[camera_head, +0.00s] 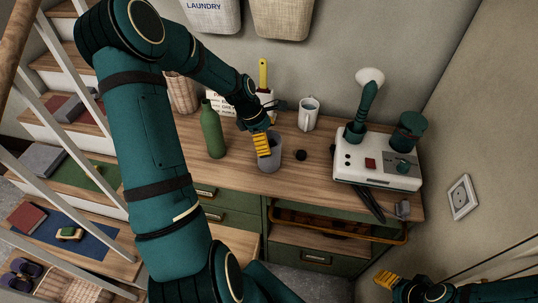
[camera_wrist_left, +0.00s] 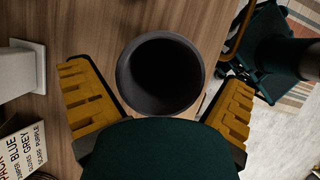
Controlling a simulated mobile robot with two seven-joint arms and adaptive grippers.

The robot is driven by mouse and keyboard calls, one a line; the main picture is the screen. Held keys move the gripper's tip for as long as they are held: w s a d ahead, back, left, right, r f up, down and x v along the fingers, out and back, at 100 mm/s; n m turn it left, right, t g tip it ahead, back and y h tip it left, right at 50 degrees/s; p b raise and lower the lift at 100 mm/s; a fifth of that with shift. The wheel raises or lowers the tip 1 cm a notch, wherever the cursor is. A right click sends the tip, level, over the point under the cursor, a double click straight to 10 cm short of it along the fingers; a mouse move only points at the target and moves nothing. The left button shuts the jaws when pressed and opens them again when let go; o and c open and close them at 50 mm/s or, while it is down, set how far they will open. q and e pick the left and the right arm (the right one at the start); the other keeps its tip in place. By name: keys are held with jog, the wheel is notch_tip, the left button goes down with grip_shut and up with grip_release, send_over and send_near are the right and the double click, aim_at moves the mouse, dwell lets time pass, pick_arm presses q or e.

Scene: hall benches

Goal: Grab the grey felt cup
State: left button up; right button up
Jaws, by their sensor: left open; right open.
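The grey felt cup (camera_head: 270,158) stands upright on the wooden bench top near its front edge in the head view. In the left wrist view the cup (camera_wrist_left: 160,78) is seen from above, with its dark round mouth between the two yellow finger pads. My left gripper (camera_head: 263,144) is open at the cup, with a yellow pad in front of its upper part. The wrist view shows gaps beside the cup, so I see no grip on it. My right gripper (camera_head: 388,280) is open and empty at the lower right, away from the bench.
A green bottle (camera_head: 212,130) stands left of the cup. A white mug (camera_head: 309,114) and a small dark round object (camera_head: 301,155) are to its right. A white device (camera_head: 377,160) fills the bench's right end. A sign (camera_wrist_left: 22,152) lies near the left finger.

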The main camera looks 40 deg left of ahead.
pick_arm(q)
jog(key=shift+w+d+f, duration=0.15)
jog(key=shift+f, duration=0.2)
jog(key=shift+c, duration=0.3)
jog(key=c, duration=0.8)
jog(key=shift+c, duration=0.2)
